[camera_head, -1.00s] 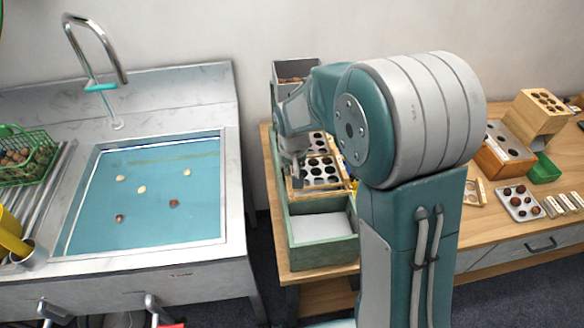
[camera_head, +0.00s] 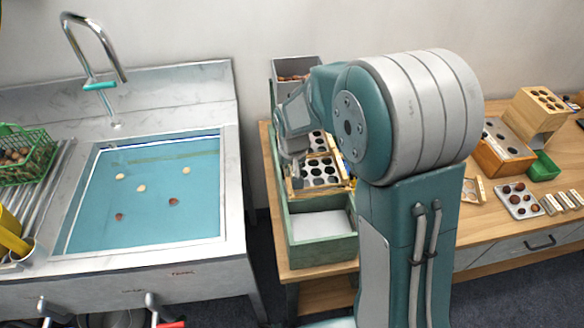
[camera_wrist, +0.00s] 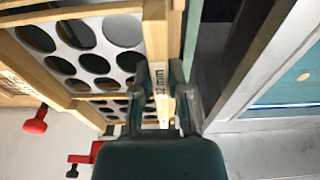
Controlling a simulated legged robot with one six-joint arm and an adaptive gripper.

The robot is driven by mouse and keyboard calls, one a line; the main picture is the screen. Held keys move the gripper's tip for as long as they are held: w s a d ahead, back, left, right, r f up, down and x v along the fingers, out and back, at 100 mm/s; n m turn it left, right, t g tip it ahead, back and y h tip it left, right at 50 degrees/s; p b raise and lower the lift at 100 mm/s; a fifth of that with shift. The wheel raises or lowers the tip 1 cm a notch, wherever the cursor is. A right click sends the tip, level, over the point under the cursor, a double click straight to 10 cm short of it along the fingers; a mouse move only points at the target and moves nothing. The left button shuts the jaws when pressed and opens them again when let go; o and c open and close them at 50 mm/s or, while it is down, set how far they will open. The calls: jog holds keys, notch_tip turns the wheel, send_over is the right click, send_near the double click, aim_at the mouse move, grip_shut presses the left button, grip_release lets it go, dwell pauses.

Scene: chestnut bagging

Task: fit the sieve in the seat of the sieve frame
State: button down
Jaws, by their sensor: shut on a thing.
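The sieve (camera_head: 343,186) is a wooden-edged tray with a pale plate full of round holes. It also shows in the wrist view (camera_wrist: 158,40), where its side bar carries an "mm" size label. My gripper (camera_wrist: 165,82) is shut on that side bar, one finger on each side. In the head view my gripper (camera_head: 293,178) is at the sieve's left edge, partly hidden by my arm. The sieve is over the long green box-like unit (camera_head: 322,250) on the bench. I cannot clearly make out the frame's seat, or whether the sieve touches it.
Red knobs (camera_wrist: 35,121) show beside the sieve in the wrist view. A sink (camera_head: 150,200) with floating chestnuts stands left, across a gap. A chestnut bin (camera_head: 297,70) is behind. A wooden holed block (camera_head: 541,108) and a chestnut tray (camera_head: 519,200) are on the bench at right.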

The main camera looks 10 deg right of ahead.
jog(key=shift+f, duration=0.2)
jog(key=c, duration=0.6)
grip_release()
jog(key=shift+o, duration=1.3)
jog(key=shift+r, duration=2.95)
